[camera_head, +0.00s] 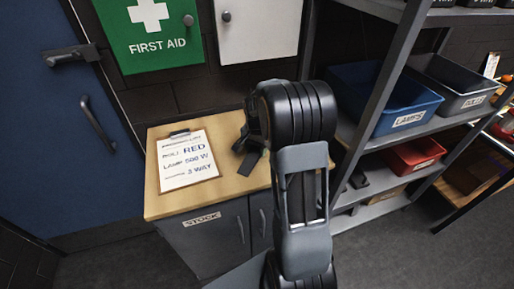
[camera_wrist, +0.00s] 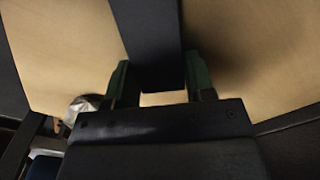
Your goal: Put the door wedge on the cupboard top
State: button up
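The cupboard (camera_head: 208,243) has a pale wooden top (camera_head: 228,196) and dark grey doors. My gripper (camera_head: 249,158) is over the back right part of this top, partly hidden by my arm. In the wrist view, my gripper (camera_wrist: 158,84) has a dark, long block between its green-lined fingers, which looks like the door wedge (camera_wrist: 148,38). The fingers appear to press on both its sides. The wooden top (camera_wrist: 250,45) shows behind it with a soft shadow. I cannot tell whether the wedge touches the top.
A clipboard (camera_head: 188,160) with a written sheet lies on the left of the top. A metal shelf to the right holds a blue bin (camera_head: 385,97), a grey bin (camera_head: 455,84) and a red bin (camera_head: 414,155). A first aid box (camera_head: 150,33) and a white box (camera_head: 258,30) hang above.

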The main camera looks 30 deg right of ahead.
jog(key=o, duration=0.4)
notch_tip(320, 180, up, 12)
jog(key=s+a+n+t, duration=0.4)
jog(key=s+a+n, duration=0.7)
jog(key=s+a, duration=0.3)
jog(key=shift+s+f, duration=0.25)
jog(key=shift+s, duration=1.1)
